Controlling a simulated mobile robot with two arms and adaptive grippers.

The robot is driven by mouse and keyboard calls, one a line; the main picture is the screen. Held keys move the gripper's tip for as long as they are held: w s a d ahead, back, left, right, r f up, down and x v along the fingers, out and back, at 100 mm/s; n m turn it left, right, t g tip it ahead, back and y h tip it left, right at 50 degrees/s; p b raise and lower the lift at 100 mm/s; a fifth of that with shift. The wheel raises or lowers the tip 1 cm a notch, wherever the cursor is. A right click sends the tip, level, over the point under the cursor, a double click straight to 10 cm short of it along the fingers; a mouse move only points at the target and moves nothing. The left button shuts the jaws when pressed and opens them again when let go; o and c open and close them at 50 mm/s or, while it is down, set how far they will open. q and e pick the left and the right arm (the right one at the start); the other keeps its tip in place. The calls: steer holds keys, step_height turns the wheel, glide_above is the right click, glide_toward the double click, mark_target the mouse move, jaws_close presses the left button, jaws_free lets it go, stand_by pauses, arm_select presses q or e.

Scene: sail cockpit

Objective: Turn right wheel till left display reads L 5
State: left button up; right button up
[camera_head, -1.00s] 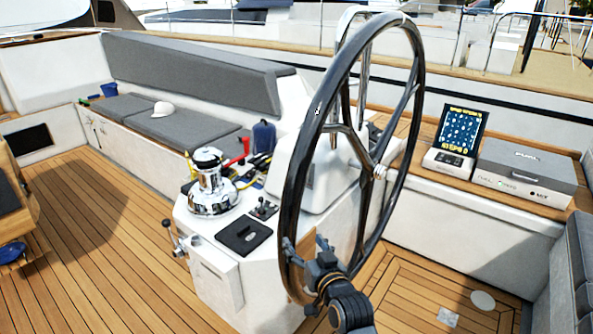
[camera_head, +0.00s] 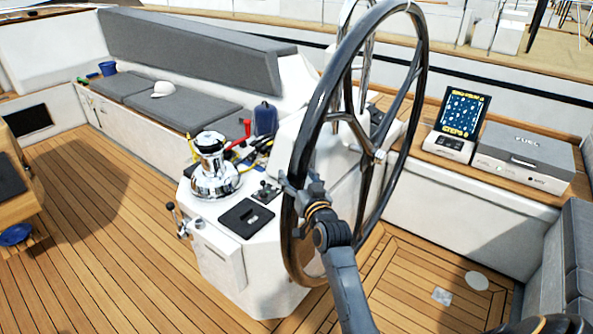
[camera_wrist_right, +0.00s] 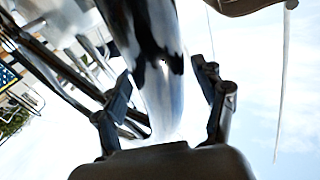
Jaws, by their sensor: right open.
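The large dark steering wheel (camera_head: 313,115) stands upright on the white pedestal (camera_head: 232,275) in the head view. My right gripper (camera_head: 296,188) is at the near left part of its rim. In the right wrist view the rim (camera_wrist_right: 150,60) runs between the two spread fingers (camera_wrist_right: 165,95). The fingers are open, with gaps beside the rim. A tilted display (camera_head: 462,112) with yellow text on blue stands to the right of the wheel. Its text is too small to read surely. My left gripper is not in view.
A silver winch (camera_head: 212,170), small levers (camera_head: 266,190) and a black panel (camera_head: 246,218) sit on the pedestal. A grey-lidded box (camera_head: 527,160) is right of the display. A cushioned bench (camera_head: 200,110) runs behind. The wooden deck (camera_head: 110,220) at left is largely clear.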

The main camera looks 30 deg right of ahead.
steer(key=shift+w+d, duration=0.15)
steer(key=shift+w, duration=0.55)
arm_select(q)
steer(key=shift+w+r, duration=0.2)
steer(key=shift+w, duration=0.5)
arm_select(e)
steer(key=shift+c, duration=0.2)
